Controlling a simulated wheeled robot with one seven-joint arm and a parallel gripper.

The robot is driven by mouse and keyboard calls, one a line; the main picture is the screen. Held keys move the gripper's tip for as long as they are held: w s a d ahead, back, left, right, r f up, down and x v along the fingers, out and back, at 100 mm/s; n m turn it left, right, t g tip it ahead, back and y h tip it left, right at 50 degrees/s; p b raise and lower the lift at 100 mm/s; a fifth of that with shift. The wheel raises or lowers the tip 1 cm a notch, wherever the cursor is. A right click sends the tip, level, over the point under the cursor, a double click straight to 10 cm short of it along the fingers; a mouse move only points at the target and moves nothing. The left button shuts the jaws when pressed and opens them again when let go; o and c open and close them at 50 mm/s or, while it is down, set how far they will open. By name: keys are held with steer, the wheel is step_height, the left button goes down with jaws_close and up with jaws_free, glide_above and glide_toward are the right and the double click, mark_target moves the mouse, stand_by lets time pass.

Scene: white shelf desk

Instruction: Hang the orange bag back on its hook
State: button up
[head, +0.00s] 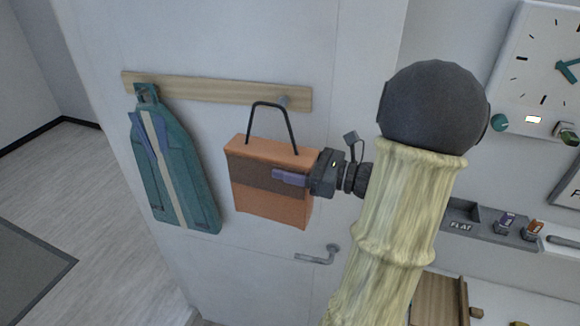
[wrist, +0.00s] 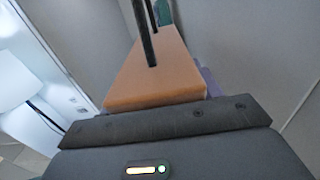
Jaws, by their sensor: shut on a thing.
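The orange bag (head: 268,205) has a brown band across its middle and a black handle. It is upright in front of the door panel, below the wooden rail (head: 215,90). My gripper (head: 290,178) is shut on the bag's right side. The handle's top is near the grey hook (head: 283,101) at the rail's right end; I cannot tell whether the handle is over the hook or in front of it. In the wrist view the bag's orange top (wrist: 160,70) stretches away from my gripper, with the black handle above it; the hook does not show there.
A teal coat (head: 170,165) hangs at the rail's left end, beside the bag. A door handle (head: 320,256) sticks out below the bag. A wall clock (head: 545,75) and a grey tray (head: 490,222) with small items are to the right.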

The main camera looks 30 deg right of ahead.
steer(key=shift+w+d+f, duration=0.3)
steer(key=shift+w+d, duration=0.55)
steer(key=shift+d, duration=0.2)
steer(key=shift+w+d+f, duration=0.25)
steer(key=shift+w+d, duration=0.55)
steer(key=shift+d, duration=0.25)
steer(key=o, duration=1.5)
steer(key=shift+c, duration=0.2)
steer(key=shift+o, duration=1.1)
steer(key=shift+s+a+r, duration=0.1)
steer(key=shift+s+a, duration=0.1)
steer(key=shift+s, duration=0.05)
steer(key=shift+w, duration=0.1)
steer(key=shift+d, duration=0.15)
